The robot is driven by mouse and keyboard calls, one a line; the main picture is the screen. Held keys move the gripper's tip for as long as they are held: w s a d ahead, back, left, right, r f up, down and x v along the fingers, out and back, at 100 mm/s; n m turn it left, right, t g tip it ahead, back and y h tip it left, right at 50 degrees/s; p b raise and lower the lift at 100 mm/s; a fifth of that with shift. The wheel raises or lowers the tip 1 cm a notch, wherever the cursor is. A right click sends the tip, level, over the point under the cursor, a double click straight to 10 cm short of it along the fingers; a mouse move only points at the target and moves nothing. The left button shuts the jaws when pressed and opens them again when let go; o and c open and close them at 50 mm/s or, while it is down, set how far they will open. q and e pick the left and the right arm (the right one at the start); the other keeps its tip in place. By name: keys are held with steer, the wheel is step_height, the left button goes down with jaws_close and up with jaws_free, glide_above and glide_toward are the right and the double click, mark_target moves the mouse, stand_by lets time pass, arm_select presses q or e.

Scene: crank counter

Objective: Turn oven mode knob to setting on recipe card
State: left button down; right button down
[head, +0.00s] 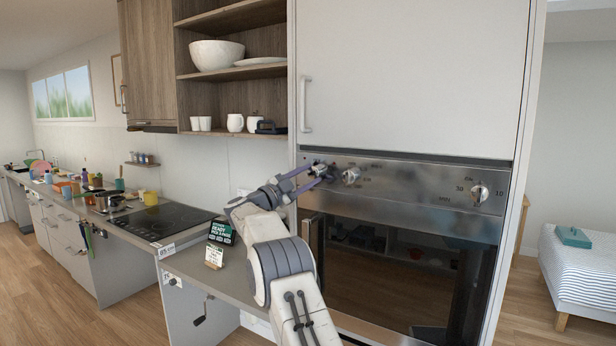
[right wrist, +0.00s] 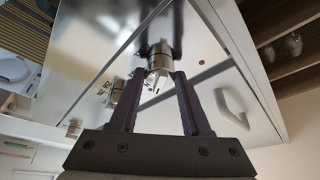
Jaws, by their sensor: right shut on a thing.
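The oven's control panel (head: 420,182) has three silver knobs. My right gripper (head: 312,175) is shut on the leftmost knob (head: 319,168), and its fingers partly hide it. In the right wrist view this knob (right wrist: 160,60) sits between the two dark fingers. The middle knob (head: 350,175) is just to the right, and the right knob (head: 480,193) is near 30 and 10 markings. The held knob's setting cannot be read. My left gripper is not in view.
The oven door (head: 400,270) is below the panel, with a vertical handle at its left. A white cabinet door (head: 410,70) is above. A black cooktop (head: 163,221) and a crank handle (head: 203,313) lie to the left. The floor in front of the left counter is clear.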

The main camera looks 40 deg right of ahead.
stand_by(0.4)
steer(key=shift+c, duration=1.8)
jaws_free()
steer(key=shift+a, duration=0.15)
steer(key=shift+a+f+b, duration=0.25)
steer(key=shift+a+b, duration=0.1)
steer(key=shift+b, duration=0.05)
steer(key=b+v, duration=0.4)
steer(key=v, duration=0.5)
steer(key=shift+a, duration=0.35)
steer(key=shift+s, duration=0.1)
